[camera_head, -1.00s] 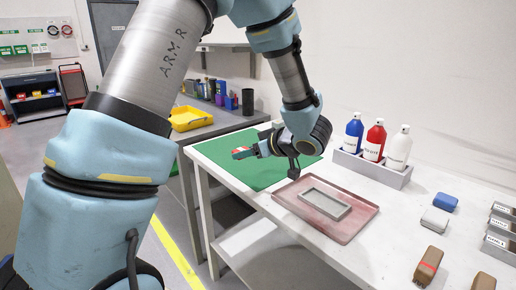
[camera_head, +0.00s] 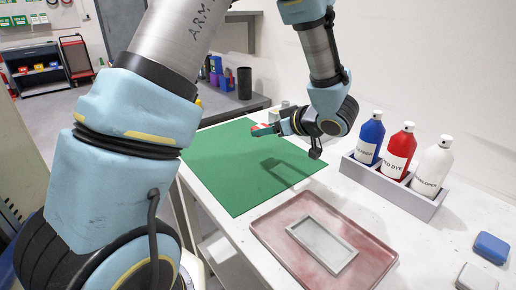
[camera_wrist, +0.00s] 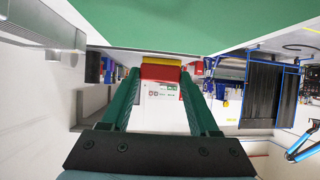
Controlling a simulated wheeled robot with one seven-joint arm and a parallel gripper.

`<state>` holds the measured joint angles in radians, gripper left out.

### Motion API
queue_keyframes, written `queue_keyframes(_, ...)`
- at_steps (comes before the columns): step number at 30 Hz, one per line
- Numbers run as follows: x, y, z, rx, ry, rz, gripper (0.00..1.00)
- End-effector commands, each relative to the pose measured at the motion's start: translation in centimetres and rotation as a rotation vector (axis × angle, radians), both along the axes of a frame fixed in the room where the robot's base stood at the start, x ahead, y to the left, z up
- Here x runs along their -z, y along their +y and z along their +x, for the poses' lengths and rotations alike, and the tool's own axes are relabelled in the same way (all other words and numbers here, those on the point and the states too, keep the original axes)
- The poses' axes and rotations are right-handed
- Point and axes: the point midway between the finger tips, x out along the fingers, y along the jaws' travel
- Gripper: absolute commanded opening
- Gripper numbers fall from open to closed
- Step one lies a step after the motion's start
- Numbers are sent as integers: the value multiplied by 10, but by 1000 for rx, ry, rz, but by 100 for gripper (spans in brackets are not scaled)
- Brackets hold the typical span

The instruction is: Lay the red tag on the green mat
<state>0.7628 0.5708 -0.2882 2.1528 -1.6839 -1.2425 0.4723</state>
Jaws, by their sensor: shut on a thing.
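The red tag (camera_wrist: 160,72) is pinched between the two green fingertips of my gripper (camera_wrist: 162,82) in the wrist view, with a yellow strip along its edge. In the head view the red tag (camera_head: 258,127) shows as a small red patch at the fingertips of my gripper (camera_head: 264,131). The gripper is raised above the far right part of the green mat (camera_head: 222,172) and casts a shadow on it. The mat lies flat on the white table and is bare. It also shows in the wrist view (camera_wrist: 200,25), along the top.
A pinkish tray (camera_head: 275,232) holding a grey frame (camera_head: 322,245) lies right of the mat's near end. A grey rack (camera_head: 395,188) with blue, red and white bottles stands by the wall. A blue block (camera_head: 491,247) and a grey block (camera_head: 476,278) lie at right.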

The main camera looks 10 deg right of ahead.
Motion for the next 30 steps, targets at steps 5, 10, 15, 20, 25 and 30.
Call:
queue_keyframes(5,29,0,0,1,2,3,8)
queue_keyframes(10,45,0,0,0,1,2,8)
queue_keyframes(15,69,0,0,0,1,2,8)
queue_keyframes(20,77,0,0,0,-2,-1,8)
queue_keyframes(25,77,0,0,0,-2,-1,8)
queue_keyframes(30,81,0,0,0,-2,-1,8)
